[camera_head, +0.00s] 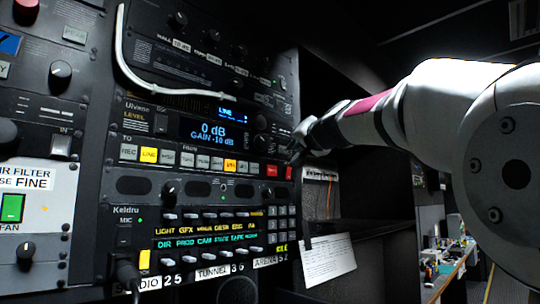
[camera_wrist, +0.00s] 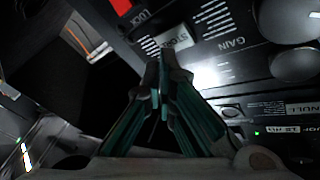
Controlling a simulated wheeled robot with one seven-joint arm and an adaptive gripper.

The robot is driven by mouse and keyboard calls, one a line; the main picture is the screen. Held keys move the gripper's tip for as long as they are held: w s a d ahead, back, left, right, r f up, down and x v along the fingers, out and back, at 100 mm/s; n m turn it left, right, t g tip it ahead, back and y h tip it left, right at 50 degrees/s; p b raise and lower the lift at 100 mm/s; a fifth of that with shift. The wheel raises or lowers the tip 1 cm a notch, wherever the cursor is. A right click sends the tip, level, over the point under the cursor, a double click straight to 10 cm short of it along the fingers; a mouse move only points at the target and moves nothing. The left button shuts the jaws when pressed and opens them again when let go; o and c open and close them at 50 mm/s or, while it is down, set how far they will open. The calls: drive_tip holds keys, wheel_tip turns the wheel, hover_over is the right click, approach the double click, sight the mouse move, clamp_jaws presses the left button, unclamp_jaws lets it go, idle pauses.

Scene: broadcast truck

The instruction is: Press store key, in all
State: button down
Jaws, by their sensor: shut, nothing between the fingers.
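The store key (camera_wrist: 178,40) is a pale key with dark lettering in the wrist view, partly covered by my fingertips. My gripper (camera_wrist: 160,62) is shut and empty, its fingertips pointing at the lower edge of this key. I cannot tell whether they touch it. I cannot make out the store key in the head view.
Red keys (camera_head: 271,171) end the lower key row in the head view. A white cable (camera_head: 122,60) hangs over the rack. A paper sheet (camera_head: 328,260) hangs below.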

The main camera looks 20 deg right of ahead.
drive_tip(key=shift+s+d, duration=0.1)
drive_tip(key=shift+s, duration=0.05)
drive_tip(key=shift+s+d+b, duration=0.3)
drive_tip(key=shift+s+b, duration=0.2)
drive_tip(key=shift+s, duration=0.25)
drive_tip(key=shift+s+d+b, duration=0.3)
drive_tip(key=shift+s+b, duration=0.2)
drive_tip(key=shift+s, duration=0.25)
drive_tip(key=shift+s+d+b, duration=0.3)
drive_tip(key=shift+s+b, duration=0.2)
drive_tip(key=shift+s, duration=0.25)
drive_tip(key=s+a+f+n+g+y, duration=0.15)
drive_tip(key=s+a+f, duration=0.3)
drive_tip(key=f, duration=0.45)
drive_tip(key=s+a+f+n+g+y, duration=0.1)
drive_tip(key=s+a+f+n+g, duration=0.15)
drive_tip(key=a+f, duration=0.45)
drive_tip(key=s+a+f+n+g+y, duration=0.1)
drive_tip(key=s+a+f+g, duration=0.25)
drive_tip(key=f, duration=0.75)
drive_tip(key=s+a+f+n+g+h, duration=0.1)
drive_tip(key=s+f+n+g, duration=0.2)
drive_tip(key=s+f, duration=1.5)
wheel_tip(320, 180, down, 4)
drive_tip(key=g, duration=0.2)
drive_tip(key=shift+a+n+g, duration=0.15)
drive_tip(key=shift+n+g, duration=0.15)
drive_tip(key=shift+g, duration=0.05)
